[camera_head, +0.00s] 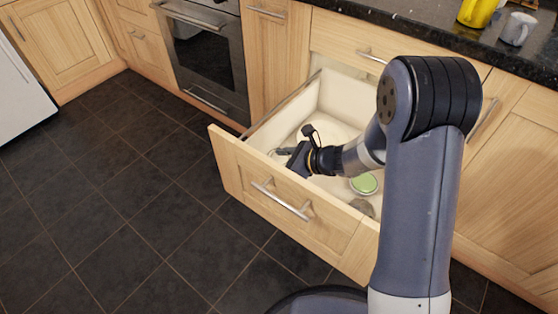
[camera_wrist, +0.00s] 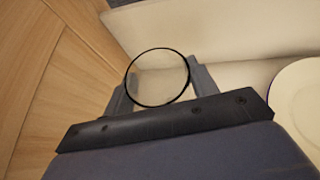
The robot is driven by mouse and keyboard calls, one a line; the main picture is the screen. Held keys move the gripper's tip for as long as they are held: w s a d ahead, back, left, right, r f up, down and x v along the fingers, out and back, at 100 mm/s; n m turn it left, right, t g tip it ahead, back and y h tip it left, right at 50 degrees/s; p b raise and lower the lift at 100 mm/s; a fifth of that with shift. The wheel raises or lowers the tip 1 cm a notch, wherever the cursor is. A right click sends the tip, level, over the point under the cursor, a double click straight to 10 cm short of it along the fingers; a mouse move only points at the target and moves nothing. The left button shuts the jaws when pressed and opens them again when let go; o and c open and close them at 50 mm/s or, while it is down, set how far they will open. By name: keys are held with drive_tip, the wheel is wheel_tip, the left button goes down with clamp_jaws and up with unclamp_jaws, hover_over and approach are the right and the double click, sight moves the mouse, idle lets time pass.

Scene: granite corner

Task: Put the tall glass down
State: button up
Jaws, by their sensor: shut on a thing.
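The tall glass (camera_wrist: 158,78) is clear with a dark round rim. In the wrist view it sits between the two fingers of my gripper (camera_head: 284,152), which is shut on it. In the head view my gripper is inside the open drawer (camera_head: 238,177), near its left front corner, and the glass is too small and hidden to make out. I cannot tell whether the base of the glass touches the drawer floor.
A white plate (camera_wrist: 299,96) lies in the drawer and shows at the right of the wrist view. A round green-topped thing (camera_head: 364,184) and a greyish round thing (camera_head: 362,207) lie nearer the drawer's right end. A yellow jug (camera_head: 478,11) and a grey mug (camera_head: 517,28) stand on the countertop.

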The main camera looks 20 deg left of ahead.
drive_tip(key=shift+f, duration=0.2)
drive_tip(key=o, duration=1.4)
drive_tip(key=shift+o, duration=0.2)
drive_tip(key=shift+r, duration=0.1)
drive_tip(key=shift+r, duration=0.25)
drive_tip(key=p+v, duration=0.3)
drive_tip(key=v, duration=0.9)
drive_tip(key=shift+f, duration=0.15)
